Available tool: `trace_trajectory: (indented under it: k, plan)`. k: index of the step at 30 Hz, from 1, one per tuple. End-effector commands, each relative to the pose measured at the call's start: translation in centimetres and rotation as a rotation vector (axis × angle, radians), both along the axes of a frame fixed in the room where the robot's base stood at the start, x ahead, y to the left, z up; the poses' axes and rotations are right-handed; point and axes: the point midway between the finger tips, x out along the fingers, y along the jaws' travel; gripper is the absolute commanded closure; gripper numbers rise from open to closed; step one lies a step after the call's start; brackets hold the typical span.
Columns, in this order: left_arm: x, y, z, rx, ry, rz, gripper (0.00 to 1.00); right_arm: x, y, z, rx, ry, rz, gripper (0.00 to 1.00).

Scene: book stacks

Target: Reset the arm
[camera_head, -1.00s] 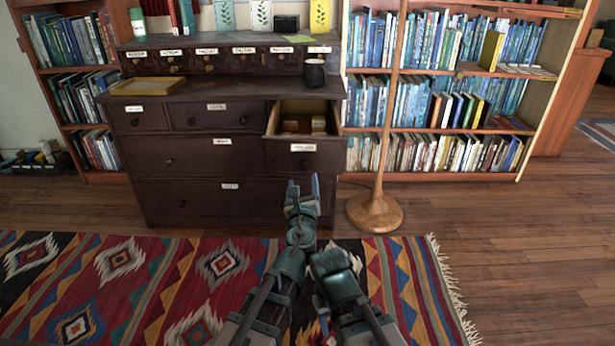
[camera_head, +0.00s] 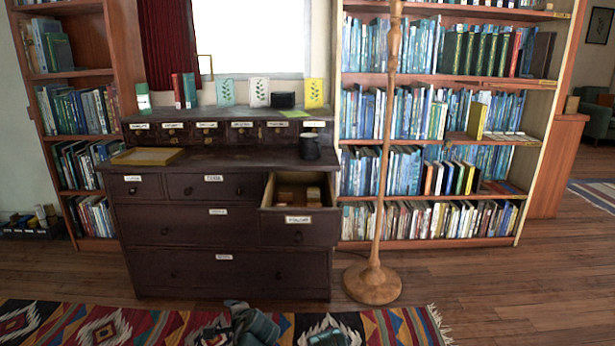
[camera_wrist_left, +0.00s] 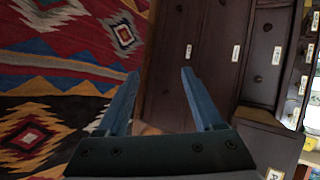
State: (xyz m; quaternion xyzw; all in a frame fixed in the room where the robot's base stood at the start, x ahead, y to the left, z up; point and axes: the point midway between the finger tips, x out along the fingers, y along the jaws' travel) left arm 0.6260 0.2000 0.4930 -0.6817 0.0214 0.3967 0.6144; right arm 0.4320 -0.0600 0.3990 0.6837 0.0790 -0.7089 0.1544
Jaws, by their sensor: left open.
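My left gripper (camera_head: 208,331) is low at the bottom edge of the head view, over the patterned rug and in front of the dark dresser. In the left wrist view its two blue-grey fingers (camera_wrist_left: 160,76) stand apart with nothing between them. The fingers reach over the rug and the floor beside the dresser front. A piece of my other arm (camera_head: 327,337) shows at the bottom edge. My right gripper cannot be made out.
The dark dresser (camera_head: 180,245) stands ahead, with its upper right drawer (camera_head: 300,222) pulled out and small items inside. A wooden lamp stand (camera_head: 373,283) is to its right, before a full bookshelf (camera_head: 430,242). Open wood floor lies at the right.

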Motion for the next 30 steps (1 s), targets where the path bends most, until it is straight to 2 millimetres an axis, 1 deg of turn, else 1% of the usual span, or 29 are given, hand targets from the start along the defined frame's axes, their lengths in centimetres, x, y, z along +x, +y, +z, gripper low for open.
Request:
trace_trajectory:
  k: [1,3,6,10,15,19,21,30]
  plan:
    - [-1.6,1.0,-1.8,-0.137,0.033,0.119,0.32,0.0,0.0,0.0,0.000,0.000,0.000,0.50]
    - [-3.8,1.3,-4.0,-0.307,0.079,0.270,0.32,0.0,0.0,0.0,0.000,0.000,0.000,0.50]
    - [-6.3,1.0,-6.2,-0.490,0.138,0.442,0.32,0.0,0.0,0.0,0.000,0.000,0.000,0.50]
    - [-9.0,0.1,-8.0,-0.666,0.212,0.622,0.32,0.0,0.0,0.0,0.000,0.000,0.000,0.50]
    - [-11.9,-1.6,-9.2,-0.842,0.307,0.820,0.32,0.0,0.0,0.0,0.000,0.000,0.000,0.50]
    - [-13.9,-3.0,-9.5,-0.954,0.386,0.956,0.32,0.0,0.0,0.0,0.000,0.000,0.000,0.50]
    - [-14.3,-4.4,-7.7,-0.923,0.404,0.923,0.32,0.0,0.0,1.8,0.000,0.000,0.001,0.50]
    - [-16.3,-9.0,-3.6,-0.821,0.476,0.819,0.32,0.0,0.0,5.9,-0.001,0.001,0.007,0.50]
